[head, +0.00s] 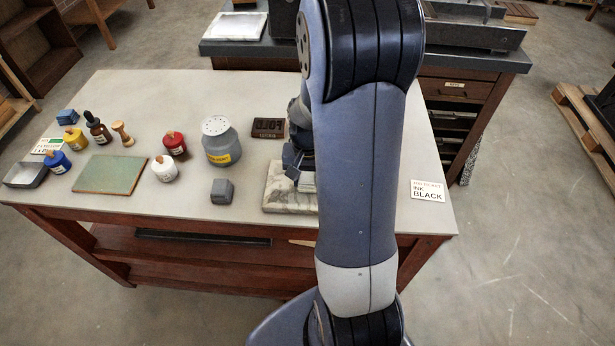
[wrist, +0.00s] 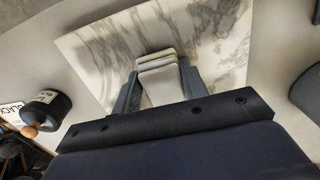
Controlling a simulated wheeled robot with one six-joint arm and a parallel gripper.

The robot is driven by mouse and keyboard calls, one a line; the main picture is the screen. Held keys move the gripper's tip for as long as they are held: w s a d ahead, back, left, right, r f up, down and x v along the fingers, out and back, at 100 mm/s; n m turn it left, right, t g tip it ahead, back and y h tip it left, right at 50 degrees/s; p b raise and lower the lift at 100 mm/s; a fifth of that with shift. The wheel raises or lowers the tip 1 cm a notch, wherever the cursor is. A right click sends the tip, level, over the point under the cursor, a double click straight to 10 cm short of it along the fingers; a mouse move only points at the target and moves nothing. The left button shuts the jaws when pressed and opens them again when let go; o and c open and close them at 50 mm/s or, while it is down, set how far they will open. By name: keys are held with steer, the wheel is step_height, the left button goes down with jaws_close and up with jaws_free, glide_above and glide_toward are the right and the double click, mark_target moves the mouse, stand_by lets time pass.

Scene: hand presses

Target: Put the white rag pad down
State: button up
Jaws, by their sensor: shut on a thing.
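The white rag pad (wrist: 158,62) is a folded pale cloth between the two fingers of my gripper (wrist: 160,78) in the wrist view. My gripper is shut on it. Behind the pad in that view is a white slab with grey marbling (wrist: 210,32). In the head view the slab (head: 284,199) lies near the table's front edge, partly hidden by my arm. My gripper (head: 300,172) is over the slab there, and only a little of the pad shows. I cannot tell whether the pad touches the slab.
Left of the slab on the table (head: 240,95) are a grey block (head: 222,192), a grey shaker tin (head: 221,146), a red pot (head: 175,145) and a green plate (head: 110,174). An ink card (head: 427,191) lies at right. A black pot (wrist: 46,108) stands near the slab in the wrist view.

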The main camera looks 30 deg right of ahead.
mark_target(307, 177)
steer(key=shift+f, duration=0.2)
steer(key=o, duration=0.9)
steer(key=shift+o, duration=0.2)
steer(key=shift+r, duration=0.15)
step_height(307, 177, up, 12)
steer(key=shift+p, duration=0.3)
step_height(307, 177, down, 12)
steer(key=shift+r+b, duration=0.1)
steer(key=shift+b, duration=0.2)
steer(key=shift+r, duration=1.5)
